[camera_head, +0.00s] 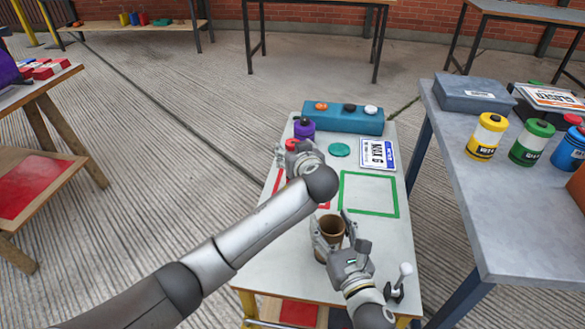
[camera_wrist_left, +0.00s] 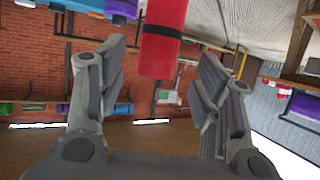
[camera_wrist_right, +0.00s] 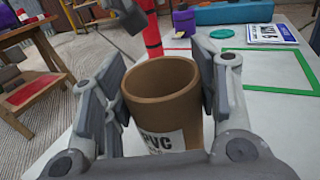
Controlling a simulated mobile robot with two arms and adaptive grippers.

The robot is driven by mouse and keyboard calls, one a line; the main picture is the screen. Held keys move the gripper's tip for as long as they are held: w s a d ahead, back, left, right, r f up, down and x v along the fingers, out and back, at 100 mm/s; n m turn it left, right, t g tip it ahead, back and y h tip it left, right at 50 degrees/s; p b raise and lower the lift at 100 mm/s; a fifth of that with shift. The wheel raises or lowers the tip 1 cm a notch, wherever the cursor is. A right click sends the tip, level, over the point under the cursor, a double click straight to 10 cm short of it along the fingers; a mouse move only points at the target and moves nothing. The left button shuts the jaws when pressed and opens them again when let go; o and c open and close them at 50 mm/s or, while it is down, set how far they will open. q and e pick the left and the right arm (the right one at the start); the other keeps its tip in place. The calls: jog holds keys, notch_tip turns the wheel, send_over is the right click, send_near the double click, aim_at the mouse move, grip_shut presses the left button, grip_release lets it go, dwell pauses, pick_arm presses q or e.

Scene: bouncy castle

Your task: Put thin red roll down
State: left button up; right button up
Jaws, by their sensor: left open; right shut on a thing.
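The thin red roll (camera_wrist_left: 163,40), with a black band, is between the spread fingers of my left gripper (camera_wrist_left: 158,70), with gaps on both sides. In the right wrist view the red roll (camera_wrist_right: 152,35) looks upright at the red outline. In the head view my left gripper (camera_head: 291,158) and forearm hide most of it. My right gripper (camera_head: 336,238) is shut on a brown roll (camera_wrist_right: 165,92) with a white PVC label. The brown roll also shows in the head view (camera_head: 331,228), upright near the front of the white table (camera_head: 388,240).
A green outline (camera_head: 369,174) on the table is empty. Behind are a license plate (camera_head: 377,154), a teal disc (camera_head: 340,150), a purple roll (camera_head: 305,128) and a teal box (camera_head: 343,118). A grey table (camera_head: 468,190) with several labelled containers stands at right.

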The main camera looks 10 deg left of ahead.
pick_arm(q)
jog(key=shift+x, duration=2.3)
jog(key=shift+d+f, duration=0.15)
grip_shut()
